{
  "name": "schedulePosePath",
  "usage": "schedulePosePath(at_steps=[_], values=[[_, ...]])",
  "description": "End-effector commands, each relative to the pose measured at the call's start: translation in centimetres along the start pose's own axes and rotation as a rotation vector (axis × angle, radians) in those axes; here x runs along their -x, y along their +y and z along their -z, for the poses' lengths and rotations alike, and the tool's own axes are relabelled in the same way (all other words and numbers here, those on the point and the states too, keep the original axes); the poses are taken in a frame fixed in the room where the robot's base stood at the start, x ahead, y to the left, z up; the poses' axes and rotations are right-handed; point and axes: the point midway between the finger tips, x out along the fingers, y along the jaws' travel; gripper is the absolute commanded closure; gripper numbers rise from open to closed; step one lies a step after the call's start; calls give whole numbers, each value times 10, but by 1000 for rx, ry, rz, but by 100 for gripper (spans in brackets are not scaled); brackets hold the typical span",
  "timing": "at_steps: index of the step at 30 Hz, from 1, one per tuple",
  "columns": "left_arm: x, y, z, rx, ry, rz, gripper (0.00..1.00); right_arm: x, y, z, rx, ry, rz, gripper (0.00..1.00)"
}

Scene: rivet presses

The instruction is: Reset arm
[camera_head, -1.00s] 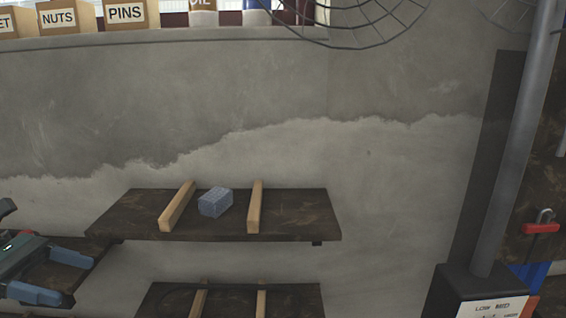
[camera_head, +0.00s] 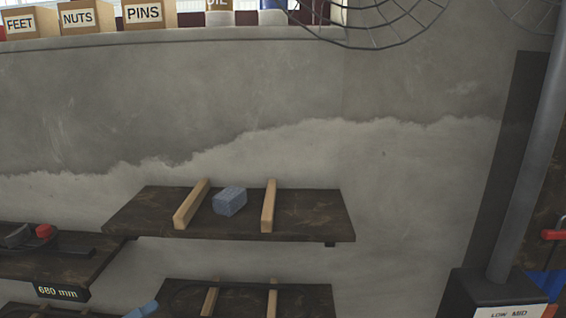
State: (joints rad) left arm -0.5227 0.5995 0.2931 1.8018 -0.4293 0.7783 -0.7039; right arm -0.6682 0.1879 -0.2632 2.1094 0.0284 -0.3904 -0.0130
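A small part of my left gripper, a blue fingertip (camera_head: 143,309), shows at the bottom edge, left of the lower shelf. The rest of that gripper is out of the picture, so its opening cannot be judged. My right gripper is not in view. A blue-grey block (camera_head: 229,201) sits on the upper dark shelf (camera_head: 325,215), between two wooden strips (camera_head: 191,204) (camera_head: 269,206). The block is apart from the gripper.
A left shelf (camera_head: 60,267) carries a dark tool with a red knob (camera_head: 44,231) and a 680 mm label (camera_head: 61,292). A lower shelf (camera_head: 315,297) has two strips. A grey post (camera_head: 530,160) stands right. Boxes labelled NUTS (camera_head: 78,17) and PINS (camera_head: 144,13) stand on a ledge.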

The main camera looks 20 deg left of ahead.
Motion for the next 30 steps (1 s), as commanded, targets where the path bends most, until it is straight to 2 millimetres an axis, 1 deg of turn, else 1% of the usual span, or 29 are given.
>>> schedulePosePath(at_steps=[1, 3, 5, 6, 8, 9, 11, 12, 14, 15, 19, 20, 21, 30], values=[[-7, 13, 13, 154, -53, -47, 20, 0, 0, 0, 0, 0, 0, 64], [-13, 34, 31, 380, -142, -124, 20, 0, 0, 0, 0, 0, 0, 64], [-14, 52, 49, 562, -214, -196, 20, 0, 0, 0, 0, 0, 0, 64], [-13, 63, 62, 673, -260, -243, 20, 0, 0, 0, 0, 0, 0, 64], [-10, 79, 82, 821, -322, -314, 20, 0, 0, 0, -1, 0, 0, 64], [-7, 87, 96, 910, -361, -359, 20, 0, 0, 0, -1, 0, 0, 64], [-1, 98, 116, 1027, -414, -425, 20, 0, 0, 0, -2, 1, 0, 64], [3, 105, 130, 1099, -448, -469, 20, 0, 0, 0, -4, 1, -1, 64], [11, 113, 150, 1198, -497, -534, 20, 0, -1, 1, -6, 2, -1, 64], [16, 118, 164, 1260, -529, -578, 20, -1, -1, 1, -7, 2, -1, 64], [35, 127, 210, 1438, -633, -724, 20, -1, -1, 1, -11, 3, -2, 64], [35, 128, 216, 1469, -650, -729, 20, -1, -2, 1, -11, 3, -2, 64], [28, 126, 219, 1500, -661, -695, 20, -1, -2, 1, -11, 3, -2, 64], [-10, 112, 251, 1734, -740, -531, 20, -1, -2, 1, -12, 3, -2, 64]])
